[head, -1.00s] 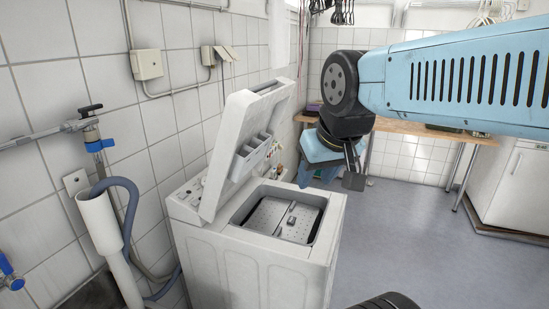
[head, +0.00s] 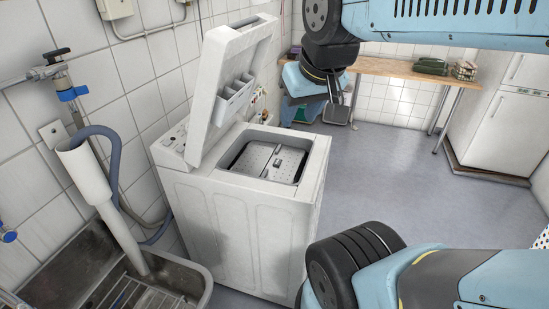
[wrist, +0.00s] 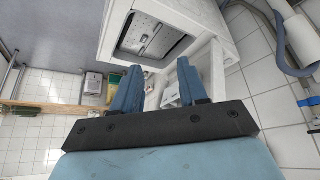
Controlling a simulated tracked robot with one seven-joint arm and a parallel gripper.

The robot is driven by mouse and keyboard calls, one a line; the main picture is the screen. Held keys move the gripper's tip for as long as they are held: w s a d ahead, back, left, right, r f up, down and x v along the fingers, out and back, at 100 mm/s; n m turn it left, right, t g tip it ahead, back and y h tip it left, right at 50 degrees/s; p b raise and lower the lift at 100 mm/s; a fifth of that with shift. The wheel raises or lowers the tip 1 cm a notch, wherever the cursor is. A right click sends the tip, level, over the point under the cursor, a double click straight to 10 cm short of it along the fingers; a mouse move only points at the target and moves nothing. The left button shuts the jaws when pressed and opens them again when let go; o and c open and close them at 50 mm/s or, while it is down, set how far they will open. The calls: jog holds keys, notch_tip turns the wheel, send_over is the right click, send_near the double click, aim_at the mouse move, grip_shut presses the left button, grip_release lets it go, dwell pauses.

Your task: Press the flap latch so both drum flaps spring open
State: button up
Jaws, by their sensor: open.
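The white top-loading washing machine (head: 245,220) stands against the tiled wall with its lid (head: 225,85) raised. In its top opening, the metal drum flaps (head: 258,158) lie closed, with perforated surfaces. The small dark latch (head: 277,161) is at the seam between them. The flaps also show in the wrist view (wrist: 146,36), beyond the fingers. My gripper (wrist: 159,67) has two blue fingers spread apart with nothing between them. In the head view my gripper (head: 300,112) hangs behind and right of the machine's top, clear of the flaps.
The raised lid with its dispenser drawer stands left of the opening. A sink (head: 165,285) and a grey hose (head: 112,150) are at the left. A wooden table (head: 405,70) and a white fridge (head: 500,120) stand at the back.

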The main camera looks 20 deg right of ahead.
grip_shut()
dwell(1.6)
